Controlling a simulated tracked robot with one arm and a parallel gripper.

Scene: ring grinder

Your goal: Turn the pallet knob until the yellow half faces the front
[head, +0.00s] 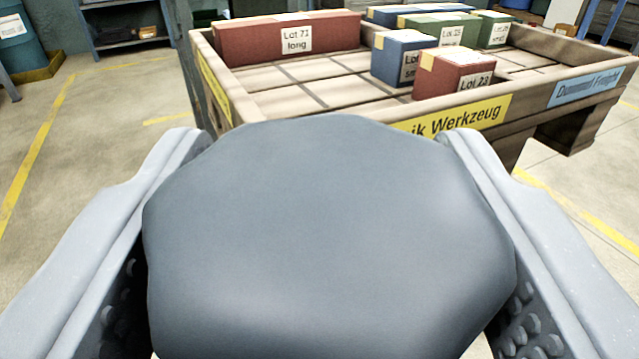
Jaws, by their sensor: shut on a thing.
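A large dark grey rounded knob (330,240) with a lobed outline fills the middle of the head view. My gripper (322,140) is shut on it, one pale grey finger on each side. The wooden pallet (215,55) stands beyond the knob, seen at an angle, with a raised rim. A yellow label (465,117) ending in "nik Werkzeug" is on its near side, its left end hidden behind the knob. A blue label (585,86) is farther right on the same side. Another yellow label (213,84) is on the left side.
On the pallet are a long red box (290,38), a blue box (400,57), a red box (453,73) and green boxes (440,28). A shelf (125,30) and a blue drum (20,40) stand at the back left. Floor at left is clear, with yellow lines.

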